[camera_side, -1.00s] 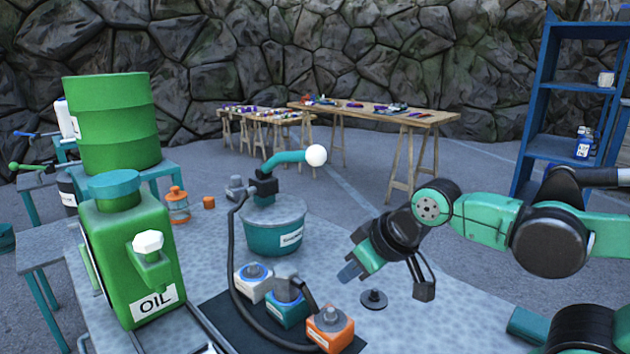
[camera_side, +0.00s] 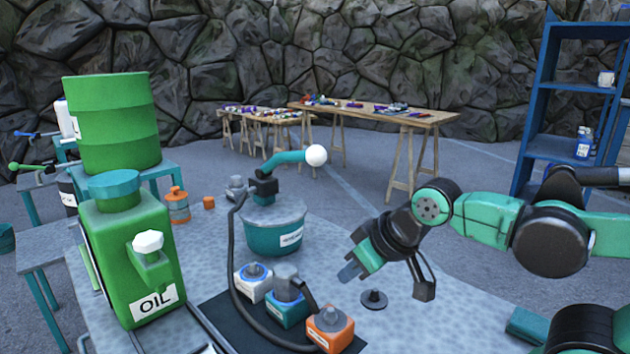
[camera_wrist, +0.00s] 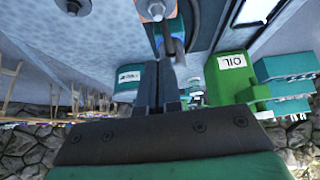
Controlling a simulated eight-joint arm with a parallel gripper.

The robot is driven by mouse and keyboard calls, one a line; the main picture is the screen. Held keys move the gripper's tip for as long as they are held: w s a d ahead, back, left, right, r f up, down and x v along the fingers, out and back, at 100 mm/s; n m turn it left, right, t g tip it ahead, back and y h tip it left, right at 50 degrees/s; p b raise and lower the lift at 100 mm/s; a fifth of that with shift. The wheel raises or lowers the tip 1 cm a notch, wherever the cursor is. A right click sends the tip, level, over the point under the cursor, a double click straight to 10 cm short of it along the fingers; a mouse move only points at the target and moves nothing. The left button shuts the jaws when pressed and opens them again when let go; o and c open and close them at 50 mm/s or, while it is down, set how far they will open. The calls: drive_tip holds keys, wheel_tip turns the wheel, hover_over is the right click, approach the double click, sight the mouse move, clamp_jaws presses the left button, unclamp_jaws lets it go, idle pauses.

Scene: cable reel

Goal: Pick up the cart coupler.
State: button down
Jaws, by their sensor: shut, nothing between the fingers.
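A grey coupler (camera_side: 286,284) on a black cable sits on the teal block in the middle of three blocks in the side view. I take this as the cart coupler, though no label shows on it. Another grey cable fitting (camera_side: 237,187) is beside the teal tub. My gripper (camera_side: 349,272) is shut and empty. It hangs tilted above the bench, to the right of the coupler and apart from it.
The white block (camera_side: 253,283) and orange block (camera_side: 330,330) flank the teal one on a dark mat. A black disc (camera_side: 374,299) lies below my gripper. A green oil can (camera_side: 130,250) stands left; the teal tub (camera_side: 275,230) stands behind the blocks. Bench between disc and tub is clear.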

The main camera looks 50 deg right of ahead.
idle(0.4)
drive_tip(key=shift+c, duration=0.7)
unclamp_jaws()
drive_tip(key=n+g, duration=0.2)
drive_tip(key=n, duration=0.1)
approach(286, 269)
drive_tip(key=s+f, duration=0.2)
drive_tip(key=s, duration=0.1)
drive_tip(key=w+f+n, duration=0.1)
drive_tip(key=w, duration=0.1)
drive_tip(key=w+f+n+y, duration=0.1)
drive_tip(key=w+f+n+g+y, duration=0.1)
drive_tip(key=w, duration=0.1)
drive_tip(key=shift+w+d+f, duration=0.3)
drive_tip(key=shift+w+f, duration=0.4)
drive_tip(key=shift+x, duration=2.75)
